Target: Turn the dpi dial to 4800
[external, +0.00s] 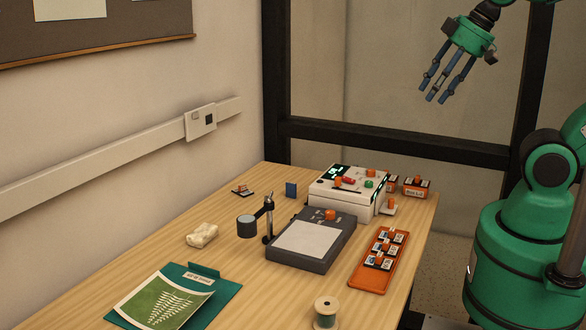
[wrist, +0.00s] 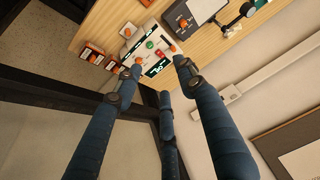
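A white control box (external: 342,204) with a dark display, several orange, red and green controls on top stands at the back right of the wooden table. I cannot read dial markings, nor tell which knob is the dpi dial. My gripper (external: 433,95) is open and empty, high above the table's back right, well apart from the box. The box also shows beyond the fingers in the wrist view (wrist: 139,44).
An orange tray (external: 368,284) with several small items lies at right. Small orange boxes (external: 417,188) stand behind the control box. A jointed arm stand (external: 268,225) rises beside the grey device. A dark frame beam (external: 400,146) runs behind the table.

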